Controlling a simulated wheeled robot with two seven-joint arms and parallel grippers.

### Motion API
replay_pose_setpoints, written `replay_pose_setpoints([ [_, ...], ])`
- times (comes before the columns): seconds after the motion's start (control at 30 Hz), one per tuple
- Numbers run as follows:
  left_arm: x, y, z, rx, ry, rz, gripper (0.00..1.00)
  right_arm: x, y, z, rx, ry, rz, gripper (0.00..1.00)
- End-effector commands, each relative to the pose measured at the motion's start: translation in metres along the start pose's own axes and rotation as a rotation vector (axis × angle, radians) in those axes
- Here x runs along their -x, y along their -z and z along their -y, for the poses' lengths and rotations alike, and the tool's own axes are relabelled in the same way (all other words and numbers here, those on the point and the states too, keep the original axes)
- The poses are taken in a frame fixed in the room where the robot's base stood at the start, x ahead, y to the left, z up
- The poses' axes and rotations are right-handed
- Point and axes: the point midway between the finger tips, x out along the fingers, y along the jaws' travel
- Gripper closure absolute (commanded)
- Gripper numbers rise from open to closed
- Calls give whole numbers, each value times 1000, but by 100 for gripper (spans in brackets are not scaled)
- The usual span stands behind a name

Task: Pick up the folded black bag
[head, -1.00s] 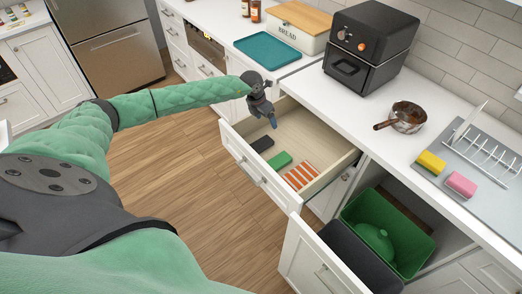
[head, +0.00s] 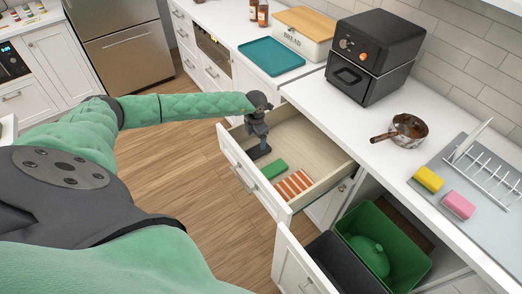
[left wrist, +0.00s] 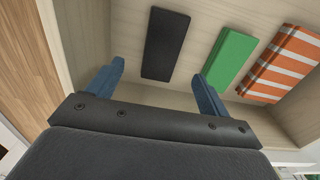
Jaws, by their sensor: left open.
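The folded black bag (left wrist: 166,44) is a flat dark rectangle lying in the open drawer (head: 318,150). In the head view only part of the black bag (head: 257,153) shows, behind my gripper. My left gripper (head: 262,150) is over the drawer, at the bag. In the left wrist view my left gripper (left wrist: 161,88) is open, with blue fingers spread to either side of the bag's near end and nothing between them. I cannot tell if the fingers touch the drawer floor. My right gripper is not in view.
A green folded bag (head: 273,170) and an orange-and-white striped one (head: 293,185) lie beside the black bag in the drawer. The drawer's front wall (head: 249,177) and the counter edge bound the space. A green bin (head: 398,238) stands in the open cabinet.

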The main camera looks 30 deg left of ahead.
Motion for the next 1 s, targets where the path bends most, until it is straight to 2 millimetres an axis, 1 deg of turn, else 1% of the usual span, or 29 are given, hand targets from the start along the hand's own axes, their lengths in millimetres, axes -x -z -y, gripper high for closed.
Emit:
replay_pose_setpoints([
  [0.03,-8,0,1,0,1,-1,20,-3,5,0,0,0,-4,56],
  [0.1,-15,0,1,-1,1,-1,20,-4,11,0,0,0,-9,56],
  [0.2,-22,0,1,-1,1,-1,20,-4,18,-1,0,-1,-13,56],
  [0.37,-32,-2,1,-1,1,0,20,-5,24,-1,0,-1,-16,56],
  [0.53,-56,-4,1,0,1,-1,20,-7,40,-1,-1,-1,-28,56],
  [0.6,-66,-4,1,0,1,0,20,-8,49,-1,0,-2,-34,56],
  [0.73,-72,-4,1,0,1,1,20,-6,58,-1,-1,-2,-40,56],
  [0.9,-72,-4,1,0,1,1,20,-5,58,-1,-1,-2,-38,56],
  [0.93,-72,-4,1,0,1,1,22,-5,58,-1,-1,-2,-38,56],
  [1.0,-72,-4,1,0,1,1,36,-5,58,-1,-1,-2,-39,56],
])
